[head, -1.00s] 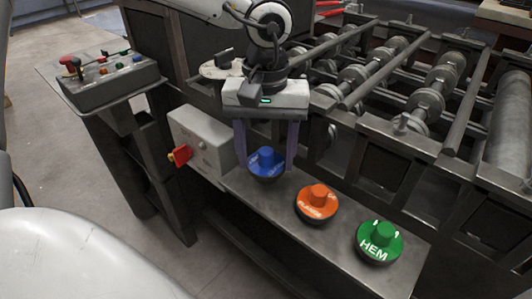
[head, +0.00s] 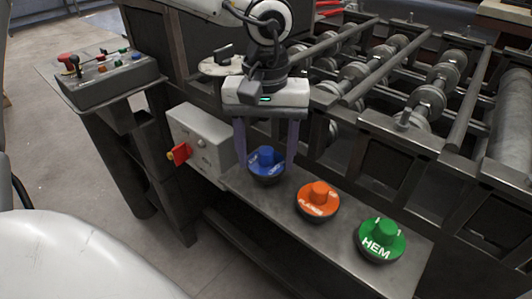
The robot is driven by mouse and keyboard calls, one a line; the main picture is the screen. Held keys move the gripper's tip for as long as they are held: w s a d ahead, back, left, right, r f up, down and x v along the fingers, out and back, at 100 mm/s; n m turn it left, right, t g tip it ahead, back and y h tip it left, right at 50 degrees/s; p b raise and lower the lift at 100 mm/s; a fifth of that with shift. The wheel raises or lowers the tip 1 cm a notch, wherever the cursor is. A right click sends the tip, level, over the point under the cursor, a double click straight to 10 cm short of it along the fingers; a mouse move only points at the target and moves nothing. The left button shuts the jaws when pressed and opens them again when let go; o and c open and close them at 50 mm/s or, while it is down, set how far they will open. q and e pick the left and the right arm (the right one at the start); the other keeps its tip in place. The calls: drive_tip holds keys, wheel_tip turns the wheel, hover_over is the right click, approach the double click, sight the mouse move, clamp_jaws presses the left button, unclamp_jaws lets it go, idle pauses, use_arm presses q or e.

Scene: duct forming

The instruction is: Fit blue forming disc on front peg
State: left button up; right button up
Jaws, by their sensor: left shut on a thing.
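The blue forming disc (head: 266,160) has a raised round knob and white lettering. It is at the left end of the metal shelf (head: 347,246) in the head view. My left gripper (head: 266,158) reaches down from above, with its two purple-grey fingers on either side of the blue disc, shut on it. The disc is at or just above the shelf; I cannot tell whether it touches. The front peg cannot be made out for certain. My right gripper is not in view.
An orange disc (head: 318,198) and a green disc marked HEM (head: 381,238) sit to the right on the shelf. A grey box with a red switch (head: 200,140) is close on the left. The roller machine (head: 400,100) stands behind. A control panel (head: 107,78) is at upper left.

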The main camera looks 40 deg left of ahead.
use_arm(q)
drive_tip(key=shift+f, duration=0.15)
drive_tip(key=shift+f+b, duration=0.35)
drive_tip(key=shift+b, duration=0.25)
drive_tip(key=shift+f, duration=0.1)
drive_tip(key=o, duration=1.9)
